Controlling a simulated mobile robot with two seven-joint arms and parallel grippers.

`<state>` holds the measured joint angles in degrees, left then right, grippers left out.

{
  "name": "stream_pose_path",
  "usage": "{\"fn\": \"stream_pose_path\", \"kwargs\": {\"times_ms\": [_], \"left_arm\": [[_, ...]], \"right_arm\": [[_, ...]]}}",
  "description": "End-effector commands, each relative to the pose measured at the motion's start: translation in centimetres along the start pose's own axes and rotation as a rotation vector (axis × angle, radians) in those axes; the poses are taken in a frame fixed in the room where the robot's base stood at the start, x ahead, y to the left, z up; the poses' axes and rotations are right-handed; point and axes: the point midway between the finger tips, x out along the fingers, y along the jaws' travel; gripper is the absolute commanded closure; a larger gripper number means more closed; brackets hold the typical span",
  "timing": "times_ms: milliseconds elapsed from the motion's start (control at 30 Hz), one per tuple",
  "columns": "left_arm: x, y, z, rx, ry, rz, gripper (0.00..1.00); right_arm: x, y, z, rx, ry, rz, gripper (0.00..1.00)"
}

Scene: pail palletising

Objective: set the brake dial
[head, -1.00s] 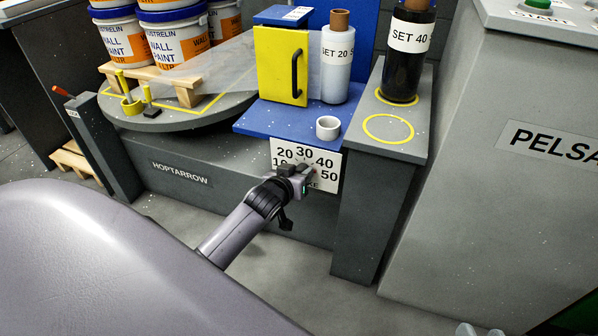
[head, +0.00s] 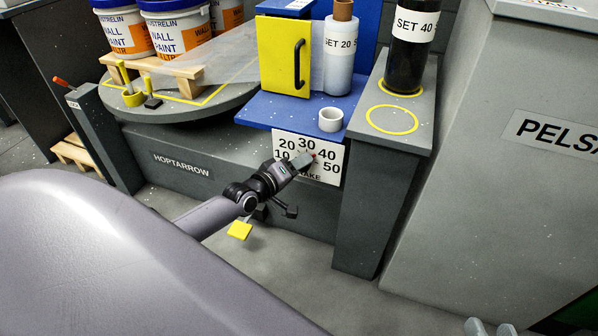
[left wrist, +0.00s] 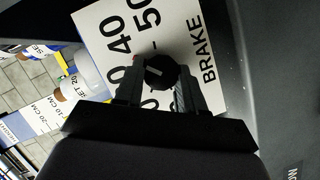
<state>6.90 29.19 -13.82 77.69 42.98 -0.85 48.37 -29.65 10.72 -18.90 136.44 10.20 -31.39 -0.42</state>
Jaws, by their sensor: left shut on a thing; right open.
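The white brake plate (head: 326,174) with numbers 10 to 50 is on the front of the grey machine; it also fills the upper left wrist view (left wrist: 112,14). My left gripper (head: 304,160) is at the plate. In the left wrist view its fingers are shut on the black round dial (left wrist: 158,70), one on each side. A short light line shows on the dial's face; I cannot tell which number it points at. In the head view the gripper hides the dial. My right gripper (head: 490,328) just shows at the bottom right edge, open and empty.
A blue shelf (head: 268,113) with a white ring (head: 331,119) juts out above the plate. A grey pedestal (head: 378,190) stands right of it. The turntable (head: 185,108) with paint pails is at left. A small yellow piece (head: 240,230) shows below my left wrist.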

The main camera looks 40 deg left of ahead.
Motion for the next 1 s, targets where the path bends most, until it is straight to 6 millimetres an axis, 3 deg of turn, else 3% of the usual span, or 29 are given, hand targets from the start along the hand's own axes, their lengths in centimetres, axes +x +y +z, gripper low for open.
{"fn": "stream_pose_path", "kwargs": {"times_ms": [33, 600, 1000], "left_arm": [[0.1, -0.7, 0.2, -0.036, -0.001, 0.016, 0.91], [0.1, -0.6, 0.1, -0.513, 0.001, 0.212, 0.91], [0.1, -0.7, 0.3, -0.707, 0.000, 0.292, 0.91]], "right_arm": [[-0.1, 0.3, 0.6, -0.025, 0.014, 0.009, 0.57], [-1.3, 1.2, -0.1, -0.144, 0.092, 0.057, 0.57], [-1.3, 1.2, -0.2, -0.145, 0.093, 0.057, 0.57]]}}
